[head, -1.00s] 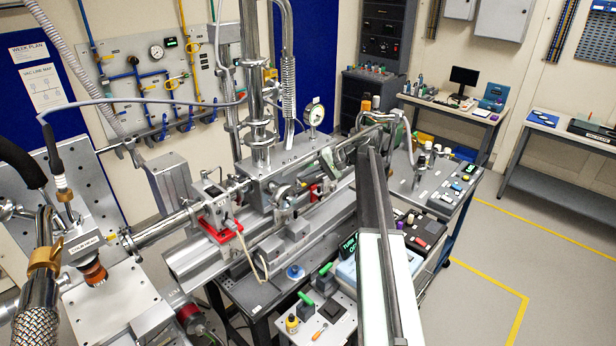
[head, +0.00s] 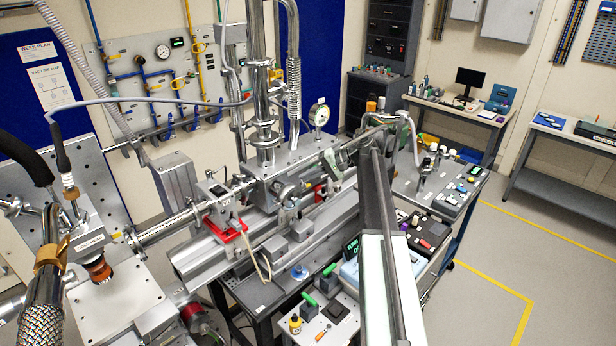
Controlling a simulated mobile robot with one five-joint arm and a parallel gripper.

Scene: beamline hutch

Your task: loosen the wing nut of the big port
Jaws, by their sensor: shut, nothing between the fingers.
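The steel vacuum chamber (head: 292,158) stands on the beamline at the middle of the head view. A clamped port (head: 284,193) shows on its near side; it may be the big port, but I cannot be sure. Its wing nut is too small to make out. My arm reaches up from the bottom right and bends left at its far end. My gripper (head: 331,164) is small in view, shut and empty, close to the right end of the chamber's near side. I cannot tell whether it touches anything. My arm hides part of the bench behind it.
A dial gauge (head: 319,114) stands on the chamber's right end. A red bracket (head: 226,229) with a hanging cable loop is left of the port. A cart with tools (head: 318,318) stands below. Floor with yellow lines (head: 520,255) is clear at right.

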